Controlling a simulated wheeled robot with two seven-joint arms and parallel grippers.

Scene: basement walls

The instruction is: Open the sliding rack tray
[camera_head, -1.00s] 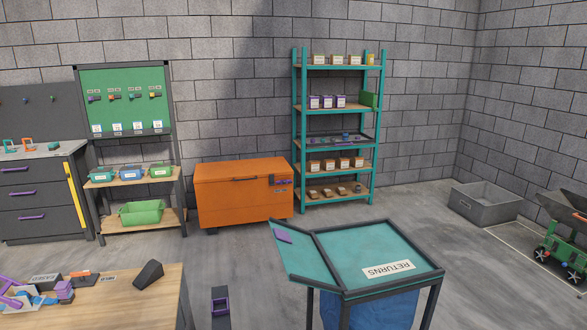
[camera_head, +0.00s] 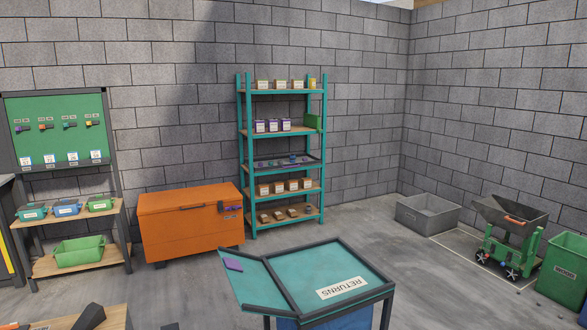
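The teal rack (camera_head: 243,155) stands against the back wall, right of the orange chest. Its middle level holds a dark-rimmed tray (camera_head: 283,168) with several small items in it. The tray appears to sit level within the rack, but it is too small to tell how far it is pulled out. Neither of my grippers shows in the head view.
A returns table (camera_head: 365,262) with a green top stands in front of the rack. An orange chest (camera_head: 185,225) is left of the rack. A grey bin (camera_head: 427,214) and a hopper cart (camera_head: 508,235) stand at the right. Bare floor (camera_head: 370,218) lies before the rack.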

